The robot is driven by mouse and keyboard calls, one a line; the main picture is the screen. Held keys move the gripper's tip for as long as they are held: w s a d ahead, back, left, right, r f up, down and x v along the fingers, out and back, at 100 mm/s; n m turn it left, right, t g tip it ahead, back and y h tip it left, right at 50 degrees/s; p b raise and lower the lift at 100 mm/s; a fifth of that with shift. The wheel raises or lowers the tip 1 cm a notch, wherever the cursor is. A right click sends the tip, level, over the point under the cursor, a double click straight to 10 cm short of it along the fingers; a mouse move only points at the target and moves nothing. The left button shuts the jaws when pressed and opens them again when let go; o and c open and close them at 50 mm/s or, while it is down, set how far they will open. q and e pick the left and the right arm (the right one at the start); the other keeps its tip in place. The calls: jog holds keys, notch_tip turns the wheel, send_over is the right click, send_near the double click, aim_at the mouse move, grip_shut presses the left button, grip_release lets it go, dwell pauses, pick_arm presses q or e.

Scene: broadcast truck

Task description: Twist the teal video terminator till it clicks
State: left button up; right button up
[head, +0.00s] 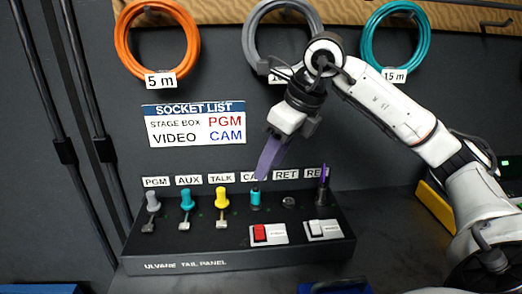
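The teal video terminator (256,200) stands upright in the socket under the CAM label on the black tail panel (195,264). My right gripper (261,178) comes down from above, its purple fingers tilted, with the tips at or just above the terminator's top. I see the fingers nearly edge-on, so I cannot tell whether they are apart or touching the terminator. My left gripper is out of view.
A grey plug (153,201), a teal plug (187,199) and a yellow plug (222,198) stand under PGM, AUX and TALK. A purple upright piece (323,184) stands at the right-end socket. Red (260,232) and white (323,228) switches sit in front. Coiled cables hang behind.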

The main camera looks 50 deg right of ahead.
aim_at(258, 187)
jog(key=x, duration=0.8)
jog(key=shift+f+b, duration=0.35)
jog(key=c, duration=1)
